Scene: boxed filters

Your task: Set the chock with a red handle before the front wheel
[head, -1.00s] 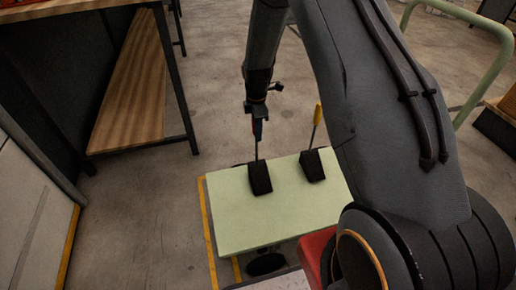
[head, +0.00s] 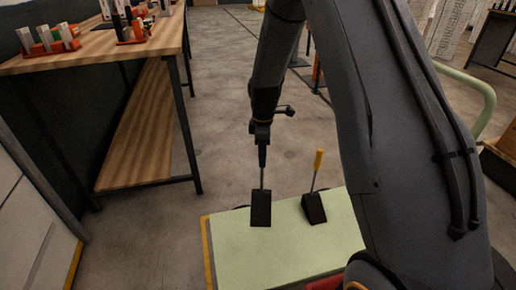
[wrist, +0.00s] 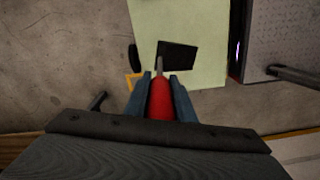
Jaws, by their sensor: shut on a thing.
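The chock with a red handle is a black wedge (head: 261,208) on a thin rod. Its red handle (wrist: 159,100) is between the two fingers of my gripper (wrist: 160,88), which is shut on it. In the head view my gripper (head: 262,152) is straight above the wedge and hides most of the handle. The wedge appears slightly raised over the far edge of a pale green platform (head: 255,255); any gap under it is hard to see. A dark rounded shape, perhaps a wheel (wrist: 134,57), shows beside the platform in the wrist view.
A wooden workbench (head: 110,45) with a lower shelf is at left. A pale green rail (head: 475,90) is at right.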

